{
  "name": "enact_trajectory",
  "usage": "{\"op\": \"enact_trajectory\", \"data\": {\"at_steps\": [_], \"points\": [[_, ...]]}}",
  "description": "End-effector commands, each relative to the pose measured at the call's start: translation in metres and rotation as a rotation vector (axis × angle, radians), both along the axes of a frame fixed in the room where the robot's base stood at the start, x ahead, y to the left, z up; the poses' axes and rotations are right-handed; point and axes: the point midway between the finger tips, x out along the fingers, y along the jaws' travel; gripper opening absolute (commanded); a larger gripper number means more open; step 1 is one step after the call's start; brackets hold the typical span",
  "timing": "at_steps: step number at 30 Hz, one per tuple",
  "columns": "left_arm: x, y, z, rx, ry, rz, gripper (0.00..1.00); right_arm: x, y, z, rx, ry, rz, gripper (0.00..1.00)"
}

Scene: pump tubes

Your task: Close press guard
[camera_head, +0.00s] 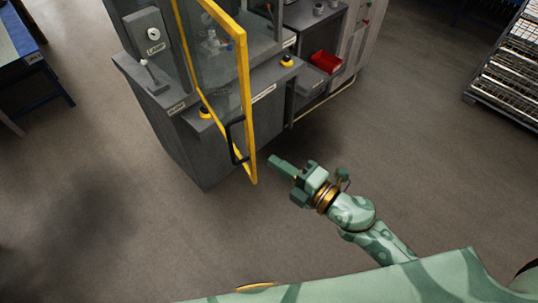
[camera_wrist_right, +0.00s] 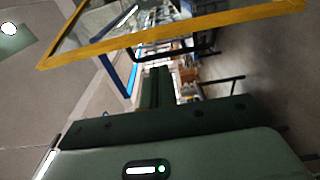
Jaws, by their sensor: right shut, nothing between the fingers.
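The press guard (camera_head: 247,110) is a clear panel in a yellow frame, swung open and sticking out from the front of the grey press (camera_head: 190,135). Its black handle (camera_head: 233,140) is on the panel near the free edge. My right gripper (camera_head: 274,160) is shut and empty, just right of the guard's lower free corner and apart from it in the head view. In the right wrist view the yellow frame (camera_wrist_right: 170,32) crosses the top, with the dark handle (camera_wrist_right: 185,55) just beyond my shut fingers (camera_wrist_right: 157,85). My left gripper is not in view.
A red bin (camera_head: 326,62) sits on the grey bench right of the press. Yellow-based buttons (camera_head: 287,61) are on the press ledge. A rack (camera_head: 510,65) stands at the far right and a blue table (camera_head: 30,60) at the far left. The floor in front is clear.

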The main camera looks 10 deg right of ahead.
Motion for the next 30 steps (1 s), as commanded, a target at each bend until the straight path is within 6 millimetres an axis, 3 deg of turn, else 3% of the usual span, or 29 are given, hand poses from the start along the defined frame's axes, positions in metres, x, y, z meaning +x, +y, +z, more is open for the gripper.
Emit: {"op": "enact_trajectory", "data": {"at_steps": [6,15,30], "points": [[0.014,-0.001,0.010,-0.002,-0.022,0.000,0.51,0.029,0.024,0.003,0.003,-0.002,-0.003,0.00],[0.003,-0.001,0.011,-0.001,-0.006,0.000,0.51,0.064,0.053,0.001,0.003,0.001,-0.005,0.00],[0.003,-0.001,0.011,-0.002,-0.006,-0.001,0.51,0.071,0.059,0.000,0.002,0.002,-0.004,0.00]]}}
